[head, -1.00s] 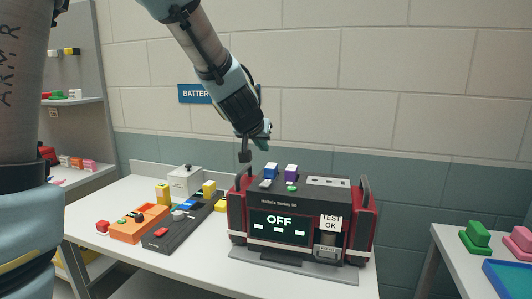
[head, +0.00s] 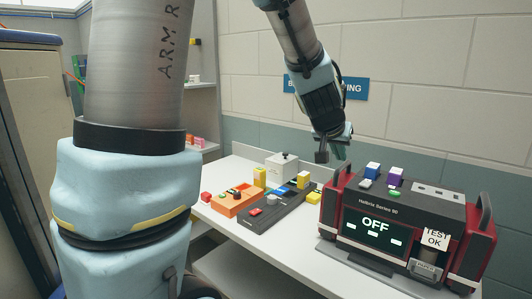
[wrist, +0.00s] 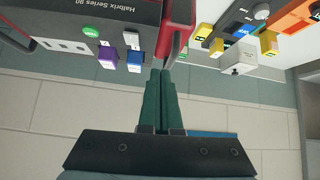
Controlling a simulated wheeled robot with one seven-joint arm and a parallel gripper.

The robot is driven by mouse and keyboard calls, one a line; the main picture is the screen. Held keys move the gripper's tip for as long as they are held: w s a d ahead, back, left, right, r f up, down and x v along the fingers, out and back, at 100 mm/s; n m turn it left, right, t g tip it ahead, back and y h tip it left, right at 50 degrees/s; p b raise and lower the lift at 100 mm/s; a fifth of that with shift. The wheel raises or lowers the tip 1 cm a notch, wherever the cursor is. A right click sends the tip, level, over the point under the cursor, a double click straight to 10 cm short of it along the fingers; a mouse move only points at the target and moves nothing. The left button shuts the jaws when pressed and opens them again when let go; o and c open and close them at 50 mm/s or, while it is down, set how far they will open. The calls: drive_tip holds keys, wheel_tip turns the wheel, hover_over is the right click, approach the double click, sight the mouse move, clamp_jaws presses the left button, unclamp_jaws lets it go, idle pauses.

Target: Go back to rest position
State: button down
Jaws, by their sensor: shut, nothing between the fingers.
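My gripper (head: 331,153) hangs in the air above the table, behind and left of the device's top. In the wrist view its two green fingers (wrist: 160,100) are together with nothing between them. The red and black Haltrix Series 90 device (head: 345,207) stands on the white table. Its screen (head: 375,231) reads OFF, and a "TEST OK" label (head: 435,238) shows at its right front. Blue, purple and green buttons are on its top. It also shows upside down in the wrist view (wrist: 110,22).
Left of the device are an orange block (head: 233,205), a dark tray (head: 265,224) with several coloured parts, and a white box (head: 281,166). A wall sign (head: 355,89) is behind my arm. Shelves (head: 202,92) stand at the back left. The table's front edge is bare.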

drive_tip(key=s+a+f+n+g+y, duration=0.1)
drive_tip(key=s+a+f+n, duration=0.1)
drive_tip(key=a, duration=0.7)
drive_tip(key=s+a+f+n+g+y+b, duration=0.1)
drive_tip(key=s+a+f, duration=0.4)
drive_tip(key=a, duration=0.5)
drive_tip(key=s+a+f+n+g+y+b, duration=0.1)
drive_tip(key=s+a+f+n+g+y, duration=0.1)
drive_tip(key=a+f, duration=0.5)
drive_tip(key=s+a+g+y, duration=0.1)
drive_tip(key=s+a, duration=0.1)
drive_tip(key=shift+s+a+n, duration=0.25)
drive_tip(key=shift+a+n, duration=0.05)
drive_tip(key=shift+n, duration=0.1)
